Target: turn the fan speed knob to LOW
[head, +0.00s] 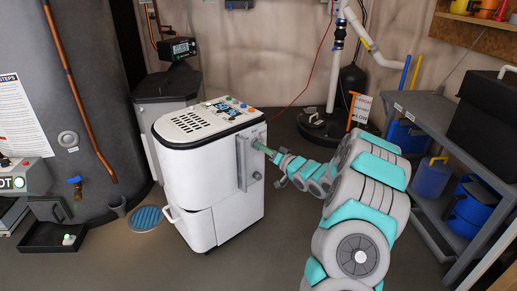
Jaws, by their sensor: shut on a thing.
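A white boxy heater unit (190,165) stands on the floor left of centre. It has dark slots and small coloured buttons on its top. A narrow grey control panel (244,165) is on its right side. My gripper (259,147) reaches in from the right and is at the upper part of this panel, shut on what appears to be the fan speed knob. The knob itself is hidden by the fingers, and its pointer and any LOW marking cannot be read. A small grey knob (257,175) shows lower on the panel, below my gripper.
A large grey tank (85,120) with a copper pipe stands at the left. A grey shelf (430,110) with blue containers is at the right. A sump pit with a white pipe (335,70) and an orange sign (357,108) is behind. Floor in front of the heater is clear.

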